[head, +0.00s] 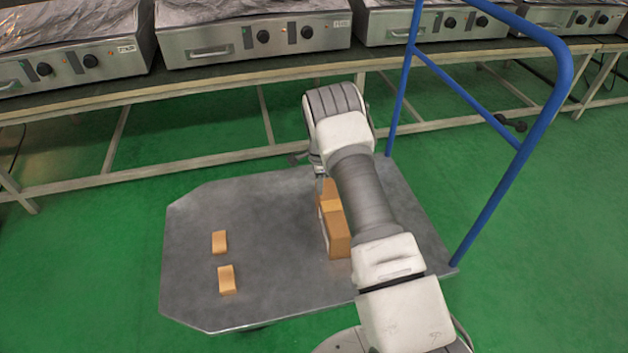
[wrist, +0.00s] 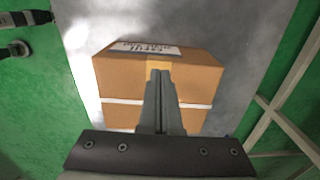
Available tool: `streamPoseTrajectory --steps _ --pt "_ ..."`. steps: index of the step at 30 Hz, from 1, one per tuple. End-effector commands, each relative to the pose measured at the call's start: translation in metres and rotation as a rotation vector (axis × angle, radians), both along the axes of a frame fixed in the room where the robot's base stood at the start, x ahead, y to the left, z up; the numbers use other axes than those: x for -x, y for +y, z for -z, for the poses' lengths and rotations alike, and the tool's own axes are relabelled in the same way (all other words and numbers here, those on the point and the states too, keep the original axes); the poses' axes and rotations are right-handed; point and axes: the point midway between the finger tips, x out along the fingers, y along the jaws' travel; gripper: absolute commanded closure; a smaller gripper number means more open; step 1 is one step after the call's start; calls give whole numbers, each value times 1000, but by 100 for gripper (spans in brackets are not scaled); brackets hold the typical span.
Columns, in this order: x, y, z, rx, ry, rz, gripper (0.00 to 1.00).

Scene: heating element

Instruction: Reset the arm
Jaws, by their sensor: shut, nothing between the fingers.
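My arm reaches over a grey flatbed cart (head: 270,275) in the head view, and its wrist hides most of my gripper. In the wrist view my gripper (wrist: 160,80) is shut, with its fingers together and nothing between them. Beyond the fingertips is a brown cardboard box (wrist: 205,75) with tape and a white label, standing on the cart deck. The box also shows in the head view (head: 337,237), partly hidden behind my arm. I cannot tell whether the fingertips touch the box.
Two small orange-brown boxes (head: 219,242) and (head: 227,279) lie on the cart's left side. A blue handle rail (head: 500,185) rises at the cart's right. A long bench (head: 170,92) with several steel heating units (head: 255,38) stands behind. Green floor around the cart is open.

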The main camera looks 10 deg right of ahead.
Motion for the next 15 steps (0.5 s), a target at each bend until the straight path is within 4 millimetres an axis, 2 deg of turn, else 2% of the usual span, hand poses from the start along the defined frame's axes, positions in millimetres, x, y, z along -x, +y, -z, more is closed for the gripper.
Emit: streamPoseTrajectory --steps 8,11,15 --pt "-1 0 -9 -1 -5 -8 100" --pt "-3 1 -28 -3 -18 -37 100" --pt "-2 4 -72 -7 -46 -111 100"
